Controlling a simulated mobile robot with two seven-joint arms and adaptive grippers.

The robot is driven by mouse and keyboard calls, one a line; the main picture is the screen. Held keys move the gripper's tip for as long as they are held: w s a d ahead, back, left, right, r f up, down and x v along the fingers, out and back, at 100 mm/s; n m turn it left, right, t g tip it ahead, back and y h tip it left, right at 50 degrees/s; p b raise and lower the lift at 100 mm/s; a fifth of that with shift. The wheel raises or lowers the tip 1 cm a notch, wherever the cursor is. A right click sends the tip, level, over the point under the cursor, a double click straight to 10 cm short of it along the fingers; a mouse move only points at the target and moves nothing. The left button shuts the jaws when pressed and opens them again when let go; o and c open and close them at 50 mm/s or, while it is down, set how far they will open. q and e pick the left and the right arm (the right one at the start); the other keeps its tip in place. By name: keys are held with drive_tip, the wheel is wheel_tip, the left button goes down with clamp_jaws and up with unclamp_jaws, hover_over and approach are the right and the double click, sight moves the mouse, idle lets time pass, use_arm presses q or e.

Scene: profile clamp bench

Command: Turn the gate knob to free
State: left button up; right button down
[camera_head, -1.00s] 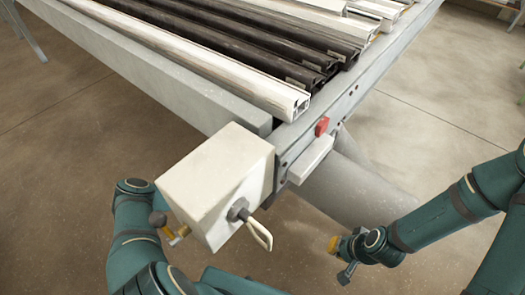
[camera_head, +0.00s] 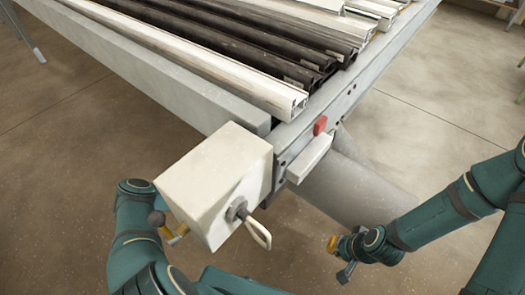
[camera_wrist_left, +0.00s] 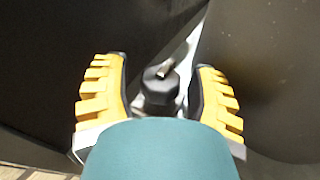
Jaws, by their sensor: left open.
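A dark faceted knob (camera_wrist_left: 160,92) with a short pale stub shows in the left wrist view; I take it for the gate knob. My left gripper (camera_wrist_left: 160,68) is open, its yellow ribbed fingers on either side of the knob with visible gaps. In the head view, the left gripper (camera_head: 172,230) is at the left side of the cream box (camera_head: 215,180), partly hidden by it.
A dark fitting (camera_head: 238,208) with a pale loop (camera_head: 259,234) sticks out of the box front. A red part (camera_head: 320,125) and a pale block (camera_head: 309,158) are on the bench end (camera_head: 350,97). Several profiles (camera_head: 255,85) lie on the bench.

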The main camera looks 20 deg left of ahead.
use_arm(q)
drive_tip(key=shift+a+g, duration=0.25)
drive_tip(key=shift+g, duration=0.05)
